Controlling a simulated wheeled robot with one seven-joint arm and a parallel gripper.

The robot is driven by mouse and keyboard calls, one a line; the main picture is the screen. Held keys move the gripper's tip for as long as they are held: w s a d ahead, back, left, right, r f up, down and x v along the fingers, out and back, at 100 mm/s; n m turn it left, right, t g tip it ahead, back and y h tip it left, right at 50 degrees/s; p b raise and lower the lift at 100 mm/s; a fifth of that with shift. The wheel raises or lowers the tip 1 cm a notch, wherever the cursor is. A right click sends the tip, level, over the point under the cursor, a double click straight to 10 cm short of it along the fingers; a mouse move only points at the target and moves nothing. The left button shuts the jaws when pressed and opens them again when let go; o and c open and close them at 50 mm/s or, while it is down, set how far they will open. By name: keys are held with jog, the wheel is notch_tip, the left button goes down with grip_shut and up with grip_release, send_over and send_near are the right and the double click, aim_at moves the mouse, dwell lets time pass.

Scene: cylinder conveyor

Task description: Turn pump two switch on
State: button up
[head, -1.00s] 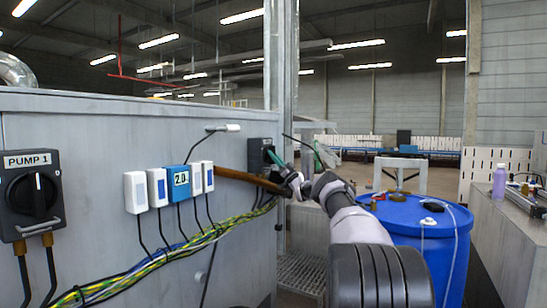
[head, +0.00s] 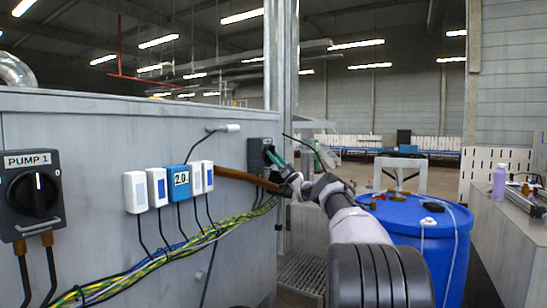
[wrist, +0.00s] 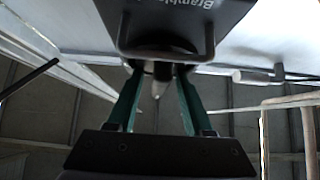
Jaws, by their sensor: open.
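A dark grey switch box (head: 259,150) is mounted at the far end of the grey cabinet wall. Its label is not legible in the head view, and I take it for the pump two switch. In the wrist view the dark box (wrist: 195,15) fills the top, with upside-down lettering and a projecting dark part. My gripper (head: 271,155) is at the box, its green fingers pointing toward it. In the wrist view my gripper (wrist: 160,82) has its fingers apart, one on each side below the box's projecting part. Contact and the switch position cannot be told.
A PUMP 1 switch (head: 34,194) is at the near left of the cabinet (head: 90,125). Several small switch units and a blue 2.0 box (head: 178,182) hang between, with loose cables below. A brown pipe (head: 240,177) runs beneath my gripper. A blue drum (head: 425,225) stands right.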

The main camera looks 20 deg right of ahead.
jog(key=v, duration=1)
jog(key=shift+s+f, duration=0.15)
jog(key=shift+f, duration=0.05)
jog(key=shift+d, duration=0.2)
